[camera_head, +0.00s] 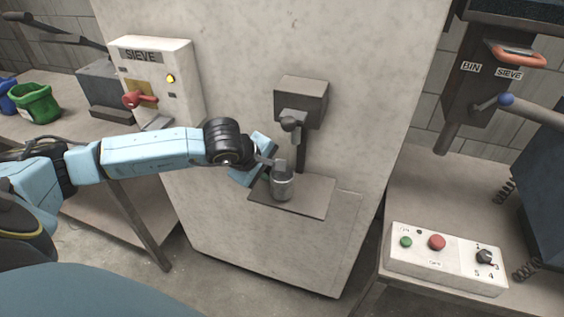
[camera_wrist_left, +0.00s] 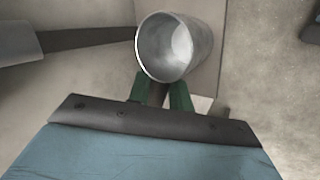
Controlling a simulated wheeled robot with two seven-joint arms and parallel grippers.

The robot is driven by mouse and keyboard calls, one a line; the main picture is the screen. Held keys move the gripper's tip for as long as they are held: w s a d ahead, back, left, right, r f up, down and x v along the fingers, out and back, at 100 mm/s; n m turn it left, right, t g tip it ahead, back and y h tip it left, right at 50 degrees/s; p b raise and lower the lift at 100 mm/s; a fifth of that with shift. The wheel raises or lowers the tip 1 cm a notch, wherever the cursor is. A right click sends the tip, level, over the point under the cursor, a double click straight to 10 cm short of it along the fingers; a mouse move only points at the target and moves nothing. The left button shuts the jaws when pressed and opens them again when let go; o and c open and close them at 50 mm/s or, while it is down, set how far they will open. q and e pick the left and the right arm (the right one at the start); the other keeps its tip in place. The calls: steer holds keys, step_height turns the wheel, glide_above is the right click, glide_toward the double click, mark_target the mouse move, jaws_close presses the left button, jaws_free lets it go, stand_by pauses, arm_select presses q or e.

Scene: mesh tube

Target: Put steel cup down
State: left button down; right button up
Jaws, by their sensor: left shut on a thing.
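The steel cup (camera_head: 283,186) is a small grey metal cylinder, upright at the small grey shelf below the dispenser box in the head view. I cannot tell whether its base touches the shelf. My left gripper (camera_head: 276,166) reaches in from the left and is shut on the cup. In the left wrist view the cup (camera_wrist_left: 176,48) shows its open mouth and looks empty. The green fingertips of my left gripper (camera_wrist_left: 162,92) meet its near side. My right gripper is not in view.
The shelf (camera_head: 313,197) juts from a large pale cabinet (camera_head: 240,60), under a dark box with a knob (camera_head: 301,100). A SIEVE control box (camera_head: 155,75) and green bucket (camera_head: 37,103) stand left. A button panel (camera_head: 445,257) sits on the right bench.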

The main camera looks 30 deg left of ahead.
arm_select(q)
steer(key=w, duration=0.3)
steer(key=w+d, duration=0.1)
steer(key=shift+w+f+p, duration=0.3)
steer(key=shift+f, duration=0.1)
steer(key=shift+s+a+f, duration=0.1)
steer(key=shift+a+f, duration=0.05)
steer(key=shift+f, duration=0.15)
steer(key=shift+f, duration=0.15)
steer(key=c, duration=1.3)
jaws_free()
steer(key=shift+r, duration=0.25)
steer(key=v, duration=1.1)
steer(key=shift+s+r, duration=0.25)
steer(key=shift+r, duration=0.05)
